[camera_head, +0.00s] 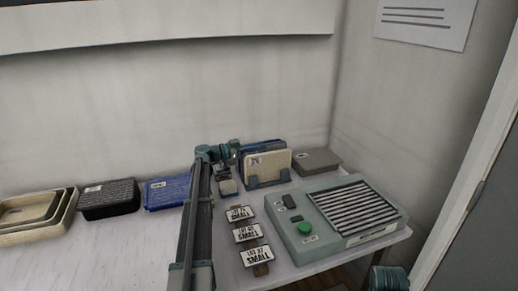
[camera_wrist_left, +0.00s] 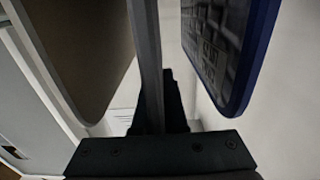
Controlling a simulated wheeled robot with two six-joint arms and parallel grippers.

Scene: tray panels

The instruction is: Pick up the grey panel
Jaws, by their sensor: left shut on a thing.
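The grey panel (camera_wrist_left: 150,65) shows edge-on in the middle of the left wrist view, as a thin upright strip. My left gripper (camera_wrist_left: 160,105) is shut on its edge. A tan panel (camera_wrist_left: 75,50) stands to its left and a blue-rimmed panel (camera_wrist_left: 222,50) to its right, both apart from it. In the head view my left gripper (camera_head: 236,155) is at the left end of the panel rack (camera_head: 268,181). My right gripper is out of view.
A green-grey machine (camera_head: 290,238) with a ribbed top and green button stands right of the rack. A flat grey box (camera_head: 316,160) lies behind. Label plates (camera_head: 247,233) lie in front. Cream trays (camera_head: 30,222), a black bin (camera_head: 110,205) and a blue bin (camera_head: 166,193) stand left.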

